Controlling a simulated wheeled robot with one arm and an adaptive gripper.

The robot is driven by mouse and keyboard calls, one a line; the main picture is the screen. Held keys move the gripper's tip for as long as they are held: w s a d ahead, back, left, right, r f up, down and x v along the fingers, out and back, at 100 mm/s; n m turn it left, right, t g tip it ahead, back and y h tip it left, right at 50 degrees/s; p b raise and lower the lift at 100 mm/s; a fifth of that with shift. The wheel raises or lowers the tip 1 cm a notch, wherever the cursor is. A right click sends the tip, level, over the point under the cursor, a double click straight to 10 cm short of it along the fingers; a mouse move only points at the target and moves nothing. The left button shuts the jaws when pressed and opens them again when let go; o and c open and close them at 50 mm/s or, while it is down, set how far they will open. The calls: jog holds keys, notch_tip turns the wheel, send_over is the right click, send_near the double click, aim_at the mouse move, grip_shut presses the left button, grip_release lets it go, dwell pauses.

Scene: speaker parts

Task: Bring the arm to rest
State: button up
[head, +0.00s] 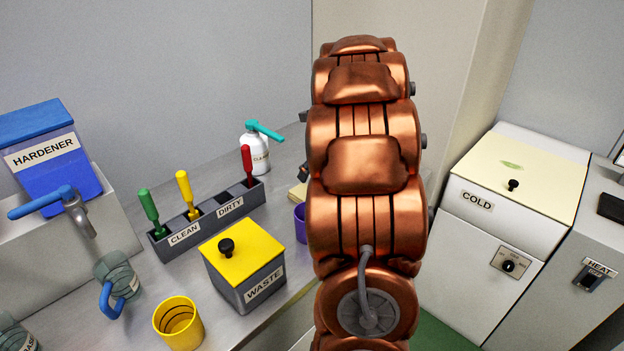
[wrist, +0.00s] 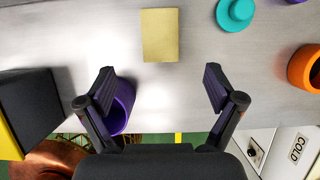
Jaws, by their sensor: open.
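My copper-coloured arm (head: 362,165) stands raised in the middle of the head view. It covers part of the bench behind it, and my gripper cannot be made out there. In the wrist view my gripper (wrist: 158,78) is open, with its two dark fingers wide apart and nothing between them. It is over the grey bench. A purple cup (wrist: 123,108) is beside and partly behind the left finger; whether they touch cannot be told. A flat yellow block (wrist: 160,35) lies on the bench beyond the fingertips.
The waste box (head: 243,265), yellow cup (head: 178,323) and clean/dirty tool rack (head: 208,220) stand left of my arm. A white bottle with a teal top (head: 255,155) is behind. The cold box (head: 515,190) is at right. An orange round thing (wrist: 306,68) is at the wrist view's right edge.

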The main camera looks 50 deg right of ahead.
jog(key=shift+s+r, duration=0.2)
jog(key=shift+r, duration=0.3)
jog(key=s+a+r+n+g, duration=0.1)
jog(key=s+a+n, duration=0.1)
jog(key=a+n, duration=0.3)
jog(key=s+a+r+n+g+y+p, duration=0.1)
jog(key=a+n, duration=0.5)
jog(key=a, duration=0.6)
jog(key=s+a+r+n+g+p, duration=0.1)
jog(key=s+a+n, duration=0.2)
jog(key=a+n, duration=0.3)
jog(key=shift+s+a+r, duration=0.1)
jog(key=shift+s+a, duration=0.05)
jog(key=shift+a, duration=0.55)
jog(key=shift+s+a+r, duration=0.1)
jog(key=shift+s+a, duration=0.05)
jog(key=shift+a, duration=0.55)
jog(key=s+a+n+g+p, duration=0.1)
jog(key=s+a+n, duration=0.4)
jog(key=s+n, duration=0.4)
jog(key=s+a+n+g+h, duration=0.1)
jog(key=s+a+n+g, duration=0.1)
jog(key=s+a+n, duration=0.4)
jog(key=s+n, duration=0.4)
jog(key=shift+a+f+p, duration=0.25)
jog(key=shift+f+p, duration=0.05)
jog(key=shift+p, duration=0.05)
jog(key=shift+d, duration=0.1)
